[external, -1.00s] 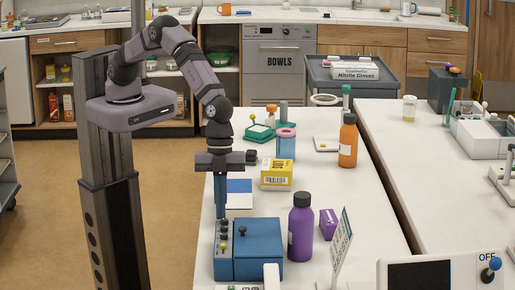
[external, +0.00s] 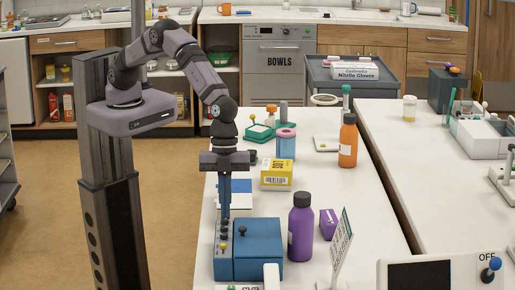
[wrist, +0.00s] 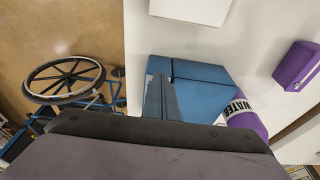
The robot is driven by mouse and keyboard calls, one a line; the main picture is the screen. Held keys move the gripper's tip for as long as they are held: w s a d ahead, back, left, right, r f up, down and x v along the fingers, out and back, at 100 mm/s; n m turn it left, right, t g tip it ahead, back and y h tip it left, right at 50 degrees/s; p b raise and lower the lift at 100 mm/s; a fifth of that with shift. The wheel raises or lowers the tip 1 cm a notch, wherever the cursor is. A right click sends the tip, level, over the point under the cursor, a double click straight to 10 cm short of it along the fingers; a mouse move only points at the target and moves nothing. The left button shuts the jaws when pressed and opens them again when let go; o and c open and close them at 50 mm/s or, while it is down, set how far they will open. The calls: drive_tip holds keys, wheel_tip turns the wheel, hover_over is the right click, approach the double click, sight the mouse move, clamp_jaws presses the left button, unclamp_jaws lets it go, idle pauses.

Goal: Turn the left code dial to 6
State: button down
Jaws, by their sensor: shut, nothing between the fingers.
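A blue box (external: 258,250) stands near the front of the white table. A lighter strip along its left side (external: 223,262) carries several small dark knobs (external: 224,246); their markings are too small to read, so I cannot tell which number any dial shows. My gripper (external: 226,216) points straight down, shut and empty, with its fingertips over or at the far end of the strip. I cannot tell whether they touch a knob. In the wrist view my fingers (wrist: 157,85) lie over the blue box's edge (wrist: 205,90) and hide the knobs.
A purple bottle (external: 300,228) and a purple box (external: 328,224) stand right of the blue box. A yellow box (external: 276,174) and a white-and-blue item (external: 238,186) lie behind it. A sign (external: 341,238) stands at the front right. A wheelchair (wrist: 65,80) is left of the table.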

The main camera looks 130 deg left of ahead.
drive_tip(key=shift+s+a, duration=0.2)
drive_tip(key=shift+a, duration=0.05)
idle(0.3)
wheel_tip(320, 180, up, 6)
drive_tip(key=p, duration=0.3)
idle(0.6)
